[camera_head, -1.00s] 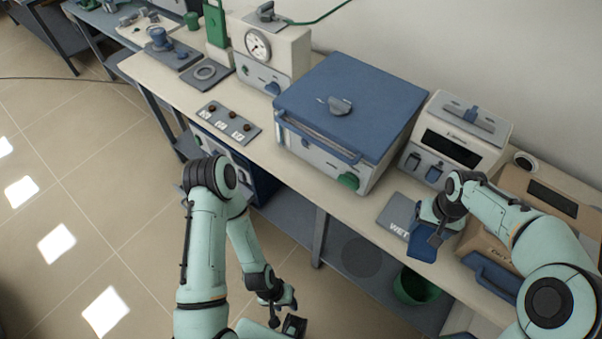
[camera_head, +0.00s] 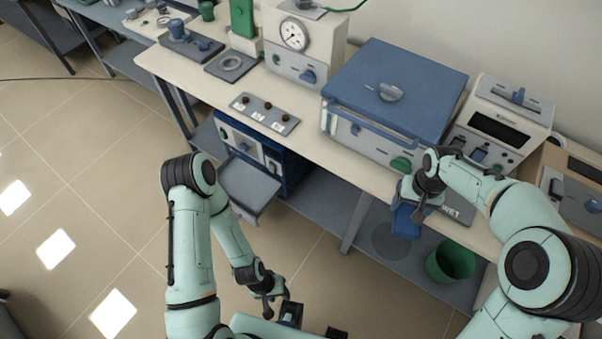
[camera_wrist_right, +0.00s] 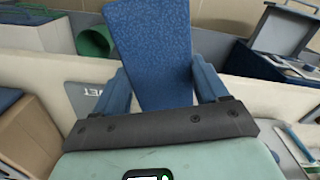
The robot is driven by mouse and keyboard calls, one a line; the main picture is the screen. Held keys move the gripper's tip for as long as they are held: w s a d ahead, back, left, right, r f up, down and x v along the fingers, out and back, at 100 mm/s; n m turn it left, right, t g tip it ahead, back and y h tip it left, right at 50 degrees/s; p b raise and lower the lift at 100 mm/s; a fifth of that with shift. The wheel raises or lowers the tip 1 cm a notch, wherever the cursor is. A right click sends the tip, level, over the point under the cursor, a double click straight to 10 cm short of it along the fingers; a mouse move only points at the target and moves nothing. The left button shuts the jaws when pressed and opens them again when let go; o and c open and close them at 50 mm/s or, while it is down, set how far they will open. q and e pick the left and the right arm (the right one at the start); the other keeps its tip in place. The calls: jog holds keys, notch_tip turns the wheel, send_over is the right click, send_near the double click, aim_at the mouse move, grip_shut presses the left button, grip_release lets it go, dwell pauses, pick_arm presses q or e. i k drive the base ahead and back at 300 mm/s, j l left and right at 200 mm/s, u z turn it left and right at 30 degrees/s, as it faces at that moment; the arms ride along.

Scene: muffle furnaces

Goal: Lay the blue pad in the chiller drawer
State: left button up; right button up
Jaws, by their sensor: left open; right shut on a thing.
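The blue pad (camera_head: 407,222) hangs from my right gripper (camera_head: 424,200), which is shut on it beside the bench's front edge. In the right wrist view the pad (camera_wrist_right: 153,55) stands up between the two fingers. The chiller (camera_head: 291,165) is a dark blue unit with a pale front, under the bench. Its grey drawer (camera_head: 250,187) is pulled out, and its visible inside looks empty. My left gripper (camera_head: 288,312) is open, low in front of the bench, below and right of the drawer. The pad is well to the right of the drawer.
A grey mat marked WET (camera_head: 458,212) lies on the bench near my right gripper. A green bin (camera_head: 450,262) stands below. A large blue-lidded furnace (camera_head: 395,95) and a strip with knobs (camera_head: 264,114) stand on the bench. Floor before the drawer is clear.

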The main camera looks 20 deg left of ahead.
aim_at(241, 191)
jog(key=j+u, duration=0.25)
jog(key=j, duration=1.6)
jog(key=i+j+u, duration=0.1)
jog(key=i+j, duration=0.2)
jog(key=j, duration=0.15)
jog(key=i+j, duration=0.45)
jog(key=i, duration=0.4)
jog(key=j+u, duration=0.05)
